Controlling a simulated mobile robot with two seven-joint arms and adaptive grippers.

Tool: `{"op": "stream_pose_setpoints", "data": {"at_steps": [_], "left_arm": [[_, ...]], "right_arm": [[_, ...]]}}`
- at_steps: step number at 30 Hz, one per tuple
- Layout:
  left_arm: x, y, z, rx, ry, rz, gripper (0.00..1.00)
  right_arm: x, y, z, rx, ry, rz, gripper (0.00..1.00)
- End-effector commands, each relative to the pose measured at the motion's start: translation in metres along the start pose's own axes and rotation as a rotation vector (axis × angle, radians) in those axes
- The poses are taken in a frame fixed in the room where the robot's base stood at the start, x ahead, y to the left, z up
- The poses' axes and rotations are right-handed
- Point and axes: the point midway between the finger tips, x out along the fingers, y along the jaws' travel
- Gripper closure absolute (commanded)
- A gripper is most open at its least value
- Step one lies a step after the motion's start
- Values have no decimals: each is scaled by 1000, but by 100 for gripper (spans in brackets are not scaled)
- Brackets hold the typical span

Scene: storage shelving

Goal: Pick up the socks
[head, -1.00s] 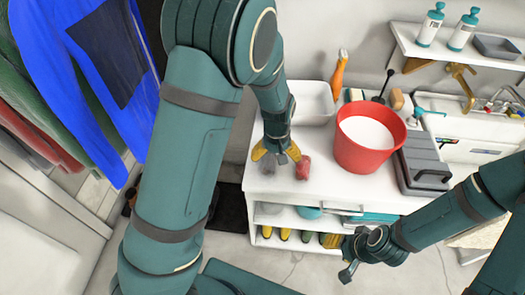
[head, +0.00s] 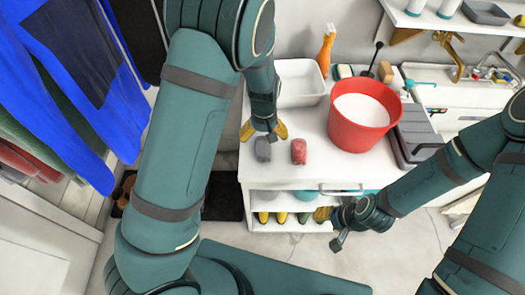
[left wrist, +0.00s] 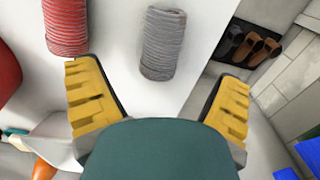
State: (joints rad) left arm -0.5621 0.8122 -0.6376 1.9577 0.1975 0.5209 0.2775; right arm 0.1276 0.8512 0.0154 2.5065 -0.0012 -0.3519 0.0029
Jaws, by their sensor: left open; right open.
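Two rolled pairs of socks lie on the white cabinet top, near its front edge. The grey socks (head: 263,149) are on the left and the red socks (head: 299,151) on the right, a little apart. My left gripper (head: 264,134) is open and empty just behind them. In the left wrist view the grey socks (left wrist: 162,43) lie ahead, between the lines of the yellow fingers (left wrist: 158,105), and the red socks (left wrist: 66,27) lie ahead of the other finger. Neither is visibly touched. My right gripper (head: 337,228) is open, low in front of the cabinet's lower shelves.
A red bucket (head: 351,137) with white contents stands right of the socks. A white bin (head: 301,84), an orange spray bottle (head: 325,51) and a grey toolbox (head: 416,132) are also on the cabinet (head: 318,173). Clothes hang at the left.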

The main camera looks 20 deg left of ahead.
Motion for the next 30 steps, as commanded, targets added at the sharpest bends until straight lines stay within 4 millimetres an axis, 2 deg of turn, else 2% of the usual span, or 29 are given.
{"op": "stream_pose_setpoints", "data": {"at_steps": [8, 18, 25, 26, 30], "left_arm": [[16, -1, 1, -1, 0, 0, 7], [60, -4, 6, 0, -1, -1, 7], [61, -4, 6, 0, 1, 1, 7], [61, -4, 6, 0, 1, 1, 13], [61, -4, 6, 0, 1, 0, 62]], "right_arm": [[5, 2, -1, -1, 3, 0, 53], [21, 8, -2, -2, 11, 0, 53], [20, 7, -3, -2, 11, 0, 53], [20, 7, -3, -2, 11, 0, 53], [20, 7, -3, -2, 11, 0, 53]]}}
